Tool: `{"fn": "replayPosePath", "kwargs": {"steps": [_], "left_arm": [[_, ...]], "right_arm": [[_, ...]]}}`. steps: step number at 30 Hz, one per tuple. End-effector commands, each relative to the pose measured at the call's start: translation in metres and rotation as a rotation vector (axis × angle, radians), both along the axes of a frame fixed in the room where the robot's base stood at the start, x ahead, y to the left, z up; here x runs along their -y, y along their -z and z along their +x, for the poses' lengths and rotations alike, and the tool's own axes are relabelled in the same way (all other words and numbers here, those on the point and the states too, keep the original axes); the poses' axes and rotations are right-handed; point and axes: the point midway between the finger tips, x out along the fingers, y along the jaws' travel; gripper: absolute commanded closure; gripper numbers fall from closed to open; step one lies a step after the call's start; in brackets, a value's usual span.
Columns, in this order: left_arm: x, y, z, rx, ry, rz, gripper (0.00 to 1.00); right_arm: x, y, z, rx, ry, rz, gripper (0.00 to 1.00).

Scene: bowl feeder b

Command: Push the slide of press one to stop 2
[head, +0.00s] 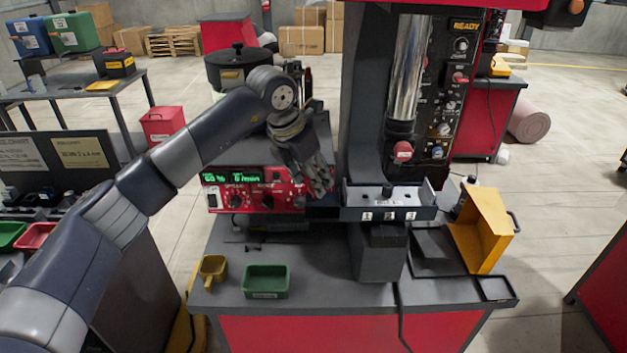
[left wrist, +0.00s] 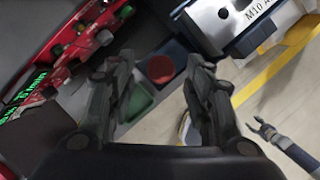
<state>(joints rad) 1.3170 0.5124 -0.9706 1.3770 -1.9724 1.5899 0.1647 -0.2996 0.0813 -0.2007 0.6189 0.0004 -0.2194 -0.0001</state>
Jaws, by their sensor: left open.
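Press one's slide unit (head: 350,213) looks like a dark tray with a pale plate (head: 403,197), a black knob and labels 1, 2, 3 on its front. I cannot tell which stop the slide is at. My left gripper (head: 320,188) is open and empty, just left of the slide unit in the head view, fingers pointing down and right. In the left wrist view its fingers (left wrist: 165,100) are apart, with a round red face (left wrist: 160,68) on a dark blue part beyond them. A small grey gripper (left wrist: 262,130), seemingly my right, shows there; its jaws are unclear.
A red control box (head: 255,190) with a green display stands behind and left of my left gripper. The press's chrome column (head: 408,70) rises behind the slide. A yellow chute (head: 482,230) is at right. A green tray (head: 265,281) and yellow scoop (head: 213,268) are in front.

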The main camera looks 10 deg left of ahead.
Motion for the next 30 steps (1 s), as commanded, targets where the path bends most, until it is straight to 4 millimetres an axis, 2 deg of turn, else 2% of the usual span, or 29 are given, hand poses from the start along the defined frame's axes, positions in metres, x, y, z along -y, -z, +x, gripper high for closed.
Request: {"fn": "replayPosePath", "kwargs": {"steps": [1,9,15,27,30], "left_arm": [[-0.002,-0.011,-0.002,0.006,0.0,-0.001,0.53],[-0.013,-0.064,-0.021,0.006,0.001,-0.002,0.53],[-0.019,-0.088,-0.03,0.003,0.001,0.0,0.53],[-0.019,-0.094,-0.033,0.001,0.001,-0.002,0.53],[-0.012,-0.09,-0.034,0.0,0.017,-0.021,0.53]], "right_arm": [[0.0,0.0,0.0,0.0,0.0,0.0,0.53],[-0.001,0.0,0.0,0.0,0.001,0.001,0.53],[-0.001,0.0,0.0,0.0,0.001,0.001,0.53],[-0.001,0.0,0.0,0.0,0.001,0.001,0.53],[-0.001,0.0,0.0,0.0,0.001,0.001,0.53]]}}
